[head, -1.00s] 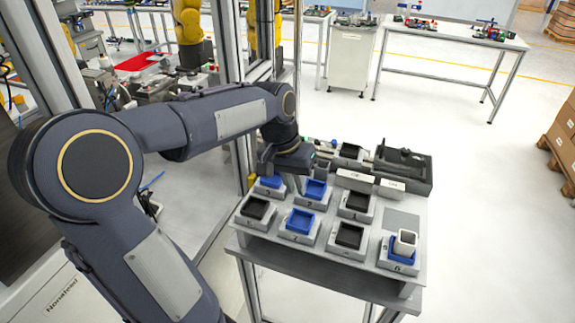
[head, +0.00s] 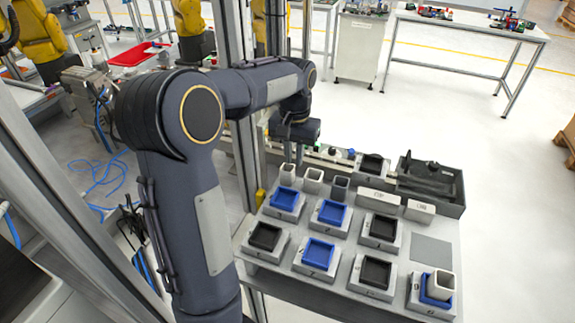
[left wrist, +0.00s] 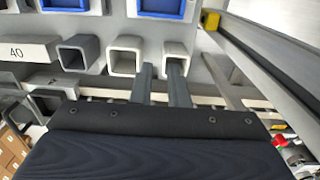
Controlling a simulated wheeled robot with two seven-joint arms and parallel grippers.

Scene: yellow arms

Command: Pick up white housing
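Two white housings, open square tubes, stand at the back left of the table in the head view, the left one (head: 288,173) and its neighbour (head: 313,176). In the left wrist view they are the right one (left wrist: 175,48) and the middle one (left wrist: 125,44). My left gripper (left wrist: 160,68) is open and empty. One finger overlaps the opening of the right housing and the other lies in the gap between the two; I cannot tell how deep they reach. In the head view the gripper (head: 294,155) hangs just above the left white housing. My right gripper is not in view.
A grey housing (head: 339,187) stands beside the white ones. Several numbered fixtures with blue or black trays fill the table; a white housing (head: 440,284) sits in the front right one. A dark bin (head: 440,205) is at the back right. A metal post (head: 244,150) rises left of the table.

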